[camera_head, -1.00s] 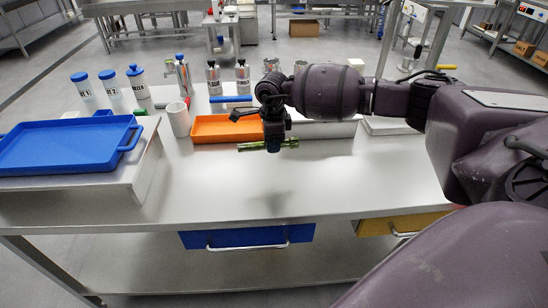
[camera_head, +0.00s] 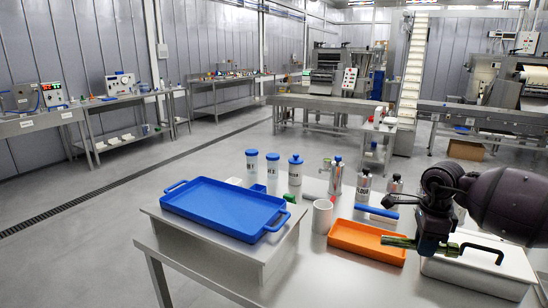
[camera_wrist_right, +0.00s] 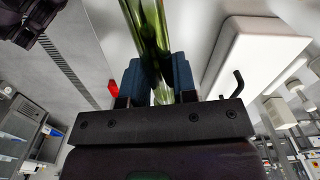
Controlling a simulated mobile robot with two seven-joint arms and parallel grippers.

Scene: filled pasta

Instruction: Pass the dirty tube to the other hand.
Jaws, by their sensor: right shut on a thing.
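My right gripper (camera_head: 430,244) is in the head view at the right, above the table by the orange tray. It is shut on a green, see-through tube (camera_head: 398,241), held roughly level. In the right wrist view, the tube (camera_wrist_right: 150,32) runs up between the two dark blue fingers of the right gripper (camera_wrist_right: 160,82) and out of the top of the picture. Its far end is cut off there. My left gripper does not show in the head view. A dark mechanical part (camera_wrist_right: 32,20) fills the wrist view's upper left corner; I cannot tell what it is.
A blue tray (camera_head: 225,208) lies on a raised stand (camera_head: 215,238) at the left. An orange tray (camera_head: 367,243), a white mug (camera_head: 322,217), several bottles (camera_head: 295,170) and a white lidded box (camera_head: 485,265) stand nearby. The table's front middle (camera_head: 335,285) is clear.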

